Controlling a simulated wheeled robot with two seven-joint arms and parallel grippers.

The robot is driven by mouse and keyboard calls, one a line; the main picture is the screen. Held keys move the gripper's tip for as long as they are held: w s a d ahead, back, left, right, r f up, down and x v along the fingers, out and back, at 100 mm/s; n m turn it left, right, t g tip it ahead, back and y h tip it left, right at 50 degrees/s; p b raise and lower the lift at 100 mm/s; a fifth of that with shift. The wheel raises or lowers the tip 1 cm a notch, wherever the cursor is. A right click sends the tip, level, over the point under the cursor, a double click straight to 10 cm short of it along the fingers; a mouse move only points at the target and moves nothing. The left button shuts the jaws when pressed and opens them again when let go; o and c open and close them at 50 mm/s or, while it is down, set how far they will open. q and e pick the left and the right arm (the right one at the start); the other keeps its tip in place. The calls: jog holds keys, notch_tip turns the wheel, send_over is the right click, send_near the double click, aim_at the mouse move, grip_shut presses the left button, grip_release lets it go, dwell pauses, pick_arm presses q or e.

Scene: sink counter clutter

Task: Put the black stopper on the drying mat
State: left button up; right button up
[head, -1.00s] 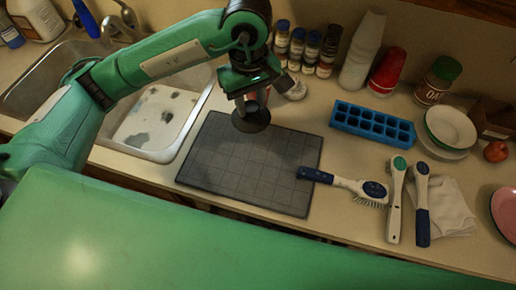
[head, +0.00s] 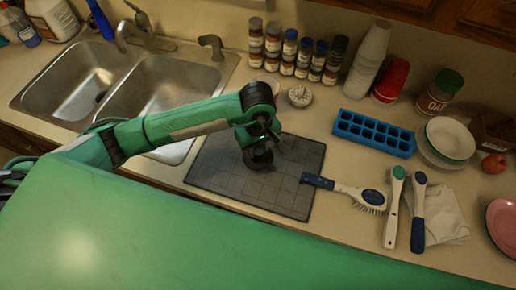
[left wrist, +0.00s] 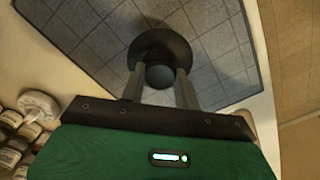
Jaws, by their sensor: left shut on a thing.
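The black stopper (head: 258,159) is a dark round disc with a knob on top. It also shows in the left wrist view (left wrist: 160,47), with its knob between the two fingers. My left gripper (head: 262,147) is shut on the stopper over the middle of the drying mat. The left gripper's fingers (left wrist: 160,88) also show in the left wrist view. The drying mat (head: 222,170) is a dark grey rectangle with grid lines, flat on the counter; it fills much of the left wrist view (left wrist: 82,35). Whether the stopper touches the mat I cannot tell. My right gripper is not in view.
A double sink (head: 160,85) lies left of the mat. A brush (head: 345,190) has its blue handle end at the mat's right edge. A blue ice tray (head: 374,132) and spice jars (head: 288,52) stand behind. The mat around the stopper is clear.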

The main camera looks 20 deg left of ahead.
pick_arm(q)
notch_tip(320, 180, down, 2)
jog(key=shift+f+p, duration=0.1)
jog(key=shift+p, duration=0.2)
jog(key=shift+f, duration=0.1)
jog(key=shift+f+b, duration=0.15)
jog(key=shift+b, duration=0.15)
jog(key=o, duration=1)
jog(key=shift+c, duration=0.2)
